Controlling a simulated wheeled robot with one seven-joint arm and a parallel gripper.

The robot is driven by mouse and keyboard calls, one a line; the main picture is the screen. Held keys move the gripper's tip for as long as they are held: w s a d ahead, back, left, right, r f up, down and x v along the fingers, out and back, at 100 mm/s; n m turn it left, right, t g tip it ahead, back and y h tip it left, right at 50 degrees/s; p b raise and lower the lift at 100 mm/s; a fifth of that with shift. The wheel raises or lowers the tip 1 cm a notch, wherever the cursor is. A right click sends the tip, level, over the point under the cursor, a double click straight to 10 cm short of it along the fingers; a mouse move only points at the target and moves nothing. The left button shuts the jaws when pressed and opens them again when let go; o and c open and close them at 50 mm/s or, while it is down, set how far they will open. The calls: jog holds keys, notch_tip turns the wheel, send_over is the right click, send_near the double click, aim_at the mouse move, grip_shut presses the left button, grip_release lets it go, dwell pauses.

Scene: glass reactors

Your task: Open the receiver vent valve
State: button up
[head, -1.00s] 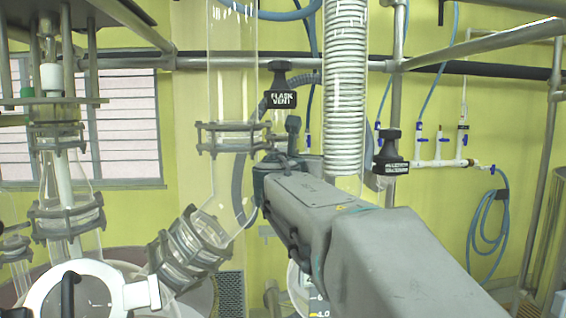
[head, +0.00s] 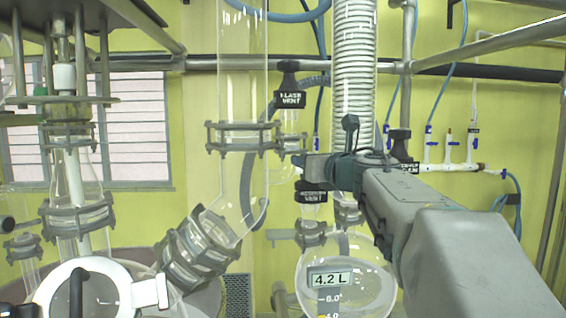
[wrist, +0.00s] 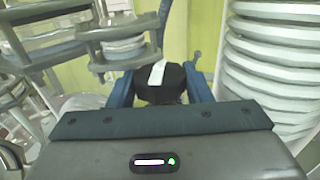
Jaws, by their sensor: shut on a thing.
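The receiver vent valve (head: 311,193) is a black knob with a black tag; "VENT" reads on its lower line, the upper line is blurred. It stands on top of the round glass receiver (head: 345,290), which has a "4.2 L" display. My gripper (head: 313,167) is at the top of this valve, coming in from the right. In the wrist view a black knob with a white stripe (wrist: 160,80) sits between the two blue-grey fingers, and my gripper is shut on it. The fingers hide part of the knob.
The flask vent valve (head: 289,95) stands above and left. A black-tagged valve (head: 400,140) is close behind my arm. A coiled glass condenser (head: 354,80) rises right of my gripper, and a wide glass tube (head: 242,90) stands left.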

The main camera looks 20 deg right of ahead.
jog(key=shift+n+y, duration=0.5)
jog(key=shift+y, duration=0.3)
jog(key=o, duration=0.7)
jog(key=s+d+b, duration=0.1)
jog(key=s+b, duration=0.2)
jog(key=s, duration=1)
jog(key=shift+s+d, duration=0.35)
jog(key=shift+s, duration=0.05)
jog(key=shift+o, duration=0.7)
